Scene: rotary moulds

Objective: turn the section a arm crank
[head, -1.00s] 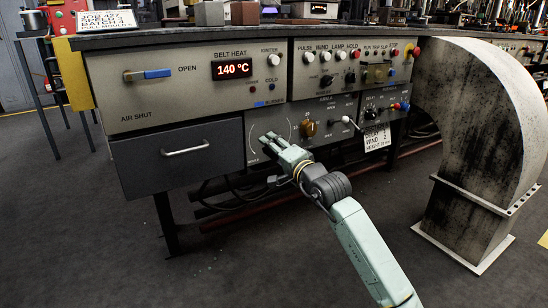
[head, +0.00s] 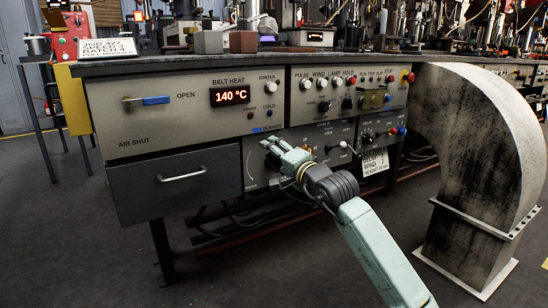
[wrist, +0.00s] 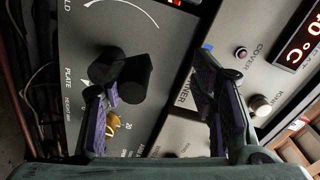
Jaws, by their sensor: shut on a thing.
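In the head view my gripper (head: 274,150) is at the lower grey control panel (head: 252,180), in front of its curved white scale. In the wrist view a black knob (wrist: 122,75) stands out from this panel near the printed arc and the word PLATE. The left finger lies against or just beside the knob. The right finger shows to its right, with panel visible in between; its contact is unclear. My gripper (wrist: 158,95) is shut on the black knob as far as I can tell. A section A label is not readable.
A brass knob (wrist: 112,122) shows behind the left finger. A white-tipped lever (head: 344,145) stands right of my gripper. A drawer (head: 178,192) is left. A large stained duct (head: 465,180) stands at the right. The floor in front is clear.

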